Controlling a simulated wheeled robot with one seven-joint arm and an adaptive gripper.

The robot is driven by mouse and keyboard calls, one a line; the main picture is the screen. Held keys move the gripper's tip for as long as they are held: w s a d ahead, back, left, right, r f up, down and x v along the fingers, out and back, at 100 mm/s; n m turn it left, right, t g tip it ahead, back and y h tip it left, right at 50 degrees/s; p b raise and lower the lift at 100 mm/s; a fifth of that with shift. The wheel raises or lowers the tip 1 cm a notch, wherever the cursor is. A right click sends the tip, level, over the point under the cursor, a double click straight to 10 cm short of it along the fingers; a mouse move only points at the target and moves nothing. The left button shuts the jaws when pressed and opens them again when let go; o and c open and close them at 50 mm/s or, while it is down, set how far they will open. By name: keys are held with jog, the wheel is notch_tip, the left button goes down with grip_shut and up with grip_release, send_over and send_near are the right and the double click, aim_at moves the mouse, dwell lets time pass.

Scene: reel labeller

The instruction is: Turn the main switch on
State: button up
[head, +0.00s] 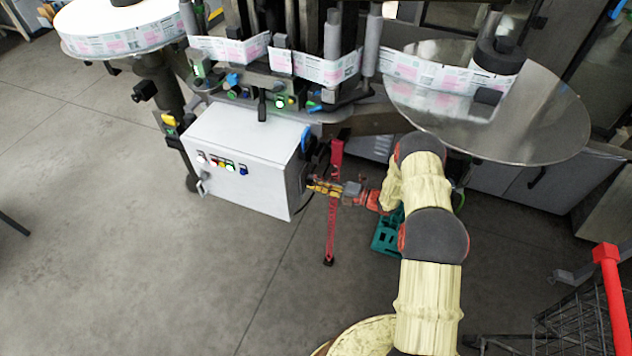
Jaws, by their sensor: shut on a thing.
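The white control cabinet (240,160) of the labeller stands at centre left, with a row of small coloured buttons on its front. My arm reaches in from the lower right, and my gripper (312,184) is at the cabinet's right side face. The jaws are shut on the main switch there. The switch is small and mostly hidden by the jaws, so its turned position cannot be told.
A teal object (387,234) sits on the floor behind my arm. A large metal disc (545,110) overhangs at the right. A cart with a red handle (612,290) is at lower right. The floor at left is clear.

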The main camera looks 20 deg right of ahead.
jog(key=shift+d, duration=0.1)
dwell(0.3)
jog(key=o, duration=1.1)
jog(key=shift+o, duration=0.2)
jog(key=v, duration=1.2)
